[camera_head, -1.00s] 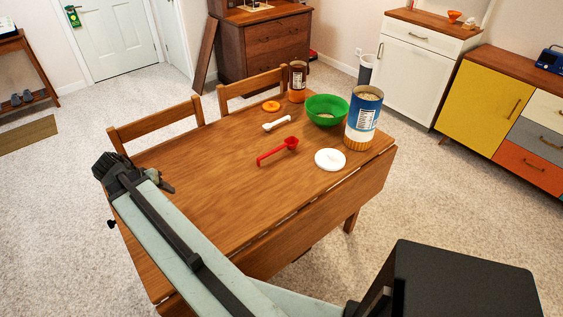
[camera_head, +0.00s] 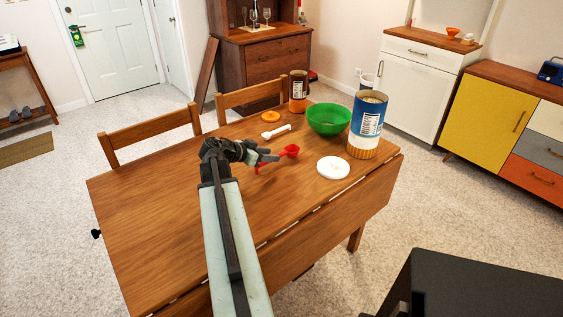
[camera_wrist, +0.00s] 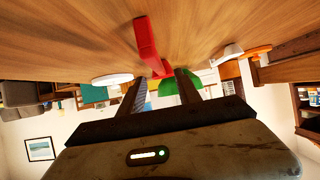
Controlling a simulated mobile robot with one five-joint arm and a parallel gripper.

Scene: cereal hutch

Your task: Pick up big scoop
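The red scoop (camera_head: 292,151), the larger of two scoops, lies on the wooden table (camera_head: 160,220). Its bowl is to the right and its handle comes toward my gripper. My gripper (camera_head: 271,156) is low over the table at the handle and hides part of it. In the wrist view the two fingers of my gripper (camera_wrist: 159,84) are apart. The red scoop (camera_wrist: 148,42) shows ahead of the gap between them, with its handle nearest. I see no contact. The smaller white scoop (camera_head: 276,132) lies behind the red one.
A white lid (camera_head: 333,168) lies right of the red scoop. A green bowl (camera_head: 329,119), a blue canister (camera_head: 367,125), a brown jar (camera_head: 299,92) and an orange lid (camera_head: 263,118) stand farther back. Chairs (camera_head: 150,133) line the far side. The table's left half is clear.

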